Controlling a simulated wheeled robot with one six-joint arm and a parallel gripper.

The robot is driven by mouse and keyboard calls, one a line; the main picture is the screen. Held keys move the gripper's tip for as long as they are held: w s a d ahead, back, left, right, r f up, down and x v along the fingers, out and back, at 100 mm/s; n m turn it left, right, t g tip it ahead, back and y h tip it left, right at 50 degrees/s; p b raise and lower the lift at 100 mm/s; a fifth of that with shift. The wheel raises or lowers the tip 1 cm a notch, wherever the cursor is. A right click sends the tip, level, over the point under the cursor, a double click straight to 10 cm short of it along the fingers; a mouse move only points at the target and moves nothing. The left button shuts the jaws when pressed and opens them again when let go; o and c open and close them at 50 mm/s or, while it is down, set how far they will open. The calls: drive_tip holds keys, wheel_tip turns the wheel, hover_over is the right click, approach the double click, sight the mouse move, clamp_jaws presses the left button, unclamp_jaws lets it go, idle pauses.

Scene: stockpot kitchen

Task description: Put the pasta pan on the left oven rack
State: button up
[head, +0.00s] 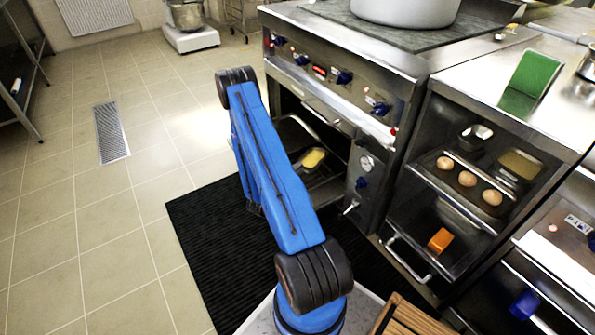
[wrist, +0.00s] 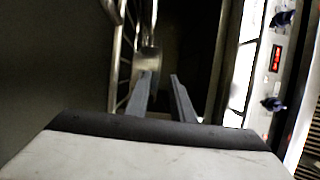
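A small pan with yellow contents (head: 314,158) sits low inside the open left oven compartment, on a dark tray or rack; I cannot tell for sure that it is the pasta pan. My gripper is hidden behind my blue arm in the head view. In the wrist view my gripper (wrist: 160,76) has its two fingers apart, with nothing visibly held between them. A shiny metal thing (wrist: 149,58) shows beyond the left fingertip; I cannot tell what it is. Wire rack bars (wrist: 122,60) run left of the fingers.
The oven's control panel (head: 335,75) is above the opening; its red display also shows at the wrist view's right. The right cabinet holds a tray with three eggs (head: 467,179), a rectangular pan (head: 520,164) and an orange block (head: 440,240). A large pot (head: 408,10) stands on top. Floor at left is clear.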

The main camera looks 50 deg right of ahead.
drive_tip(key=a, duration=1.2)
drive_tip(key=s+a+r+m+g+y, duration=0.25)
drive_tip(key=r+m, duration=0.35)
drive_tip(key=r, duration=0.3)
drive_tip(key=s+a+r+m+g+y, duration=0.1)
drive_tip(key=s+a+r+m+g, duration=0.15)
drive_tip(key=r+m, duration=0.55)
drive_tip(key=s+a+r+m+g+y, duration=0.25)
drive_tip(key=r+m, duration=0.25)
drive_tip(key=r, duration=0.6)
drive_tip(key=s+a+r+m+t+y, duration=0.4)
drive_tip(key=a+r+m, duration=0.1)
drive_tip(key=a, duration=0.4)
drive_tip(key=s+a+r+m+t+y, duration=0.3)
drive_tip(key=a+r+m, duration=0.3)
drive_tip(key=a, duration=0.3)
drive_tip(key=s+a+r+m+t+y, duration=0.4)
drive_tip(key=s+a+r+m+y, duration=0.1)
drive_tip(key=a, duration=0.4)
drive_tip(key=shift+s+r+m+t, duration=0.2)
drive_tip(key=shift+r+m+t, duration=0.15)
drive_tip(key=shift+r+m, duration=0.4)
